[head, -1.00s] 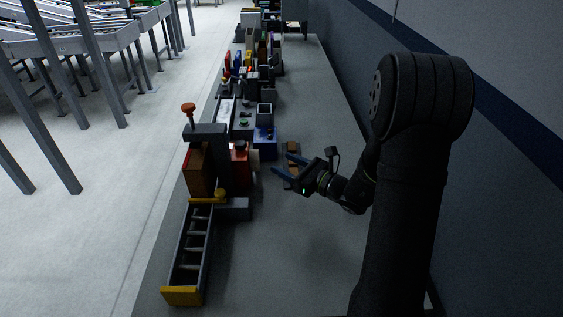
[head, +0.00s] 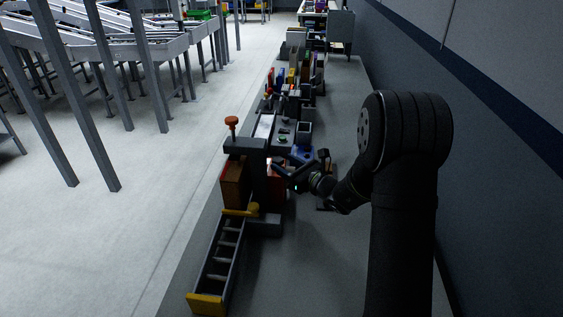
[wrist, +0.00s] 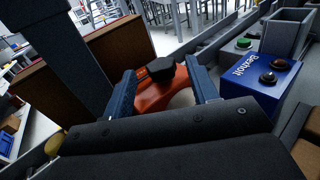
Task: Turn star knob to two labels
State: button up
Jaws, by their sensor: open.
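In the wrist view a dark, angular knob (wrist: 160,69) sits on an orange-red body (wrist: 154,98) with a pale round part at its right. I cannot make out its star shape or any labels on it. My gripper (wrist: 161,75) is open, with one blue finger to each side of the knob and red body; I see no grip on it. In the head view my gripper (head: 276,172) reaches left over the red body (head: 280,187), which it and the dark press partly hide.
A dark press (head: 258,170) with an orange top knob (head: 232,122) stands close at the left. A blue box (wrist: 261,78) marked "Bexholt", with two buttons, stands right of my gripper in the wrist view. A yellow-ended rack (head: 207,302) lies in front.

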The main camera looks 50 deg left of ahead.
aim_at(278, 162)
jog(key=shift+s+a, duration=0.15)
jog(key=shift+a, duration=1.05)
jog(key=c, duration=1)
jog(key=shift+o, duration=0.2)
jog(key=shift+t, duration=0.3)
jog(key=shift+s+m+t, duration=0.15)
jog(key=shift+m+t, duration=0.15)
jog(key=shift+m, duration=0.1)
jog(key=shift+s+r+m+t, duration=0.15)
jog(key=shift+m+t, duration=1.55)
jog(key=shift+t, duration=1)
